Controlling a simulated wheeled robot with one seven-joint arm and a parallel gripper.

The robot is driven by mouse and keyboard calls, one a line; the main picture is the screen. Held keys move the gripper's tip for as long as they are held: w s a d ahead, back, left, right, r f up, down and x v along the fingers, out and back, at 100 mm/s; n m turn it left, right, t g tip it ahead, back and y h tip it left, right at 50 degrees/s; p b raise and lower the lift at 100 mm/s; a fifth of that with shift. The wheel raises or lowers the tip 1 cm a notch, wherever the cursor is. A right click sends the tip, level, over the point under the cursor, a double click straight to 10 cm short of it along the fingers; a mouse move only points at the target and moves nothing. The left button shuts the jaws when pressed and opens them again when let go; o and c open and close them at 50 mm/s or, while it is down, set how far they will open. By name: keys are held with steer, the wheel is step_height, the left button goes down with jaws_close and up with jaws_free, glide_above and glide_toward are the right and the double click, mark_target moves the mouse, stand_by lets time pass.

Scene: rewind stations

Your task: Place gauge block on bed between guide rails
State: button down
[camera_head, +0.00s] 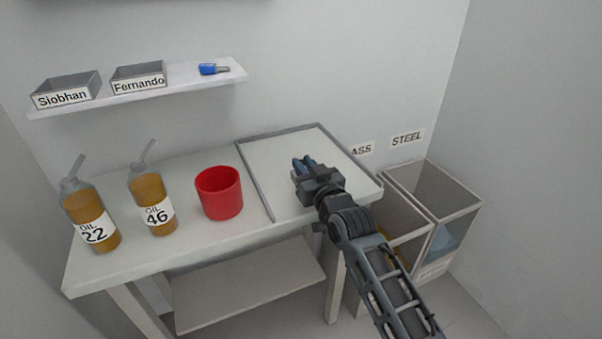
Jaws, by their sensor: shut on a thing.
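My gripper (304,161) is over the right part of the table, above a pale panel with grey raised edges (252,180). Its dark blue-grey fingers point toward the back wall. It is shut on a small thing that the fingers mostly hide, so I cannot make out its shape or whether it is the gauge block. No gauge block shows clearly elsewhere. The grey edges run along the panel's left, back and right sides; I cannot tell for sure that they are the guide rails. I cannot tell the gripper's height above the panel.
A red cup (220,194) and oil bottles 46 (152,202) and 22 (91,217) stand left of the panel. A wall shelf (190,82) holds boxes marked Siobhan (66,90) and Fernando (139,77), and a blue object (213,69). Open bins (440,190) stand right of the table.

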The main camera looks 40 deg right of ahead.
steer(key=shift+r, duration=0.15)
steer(key=shift+r, duration=0.6)
steer(key=s+d+r+b, duration=0.1)
steer(key=s+d+r, duration=0.7)
steer(key=r, duration=0.1)
steer(key=shift+d+r, duration=0.3)
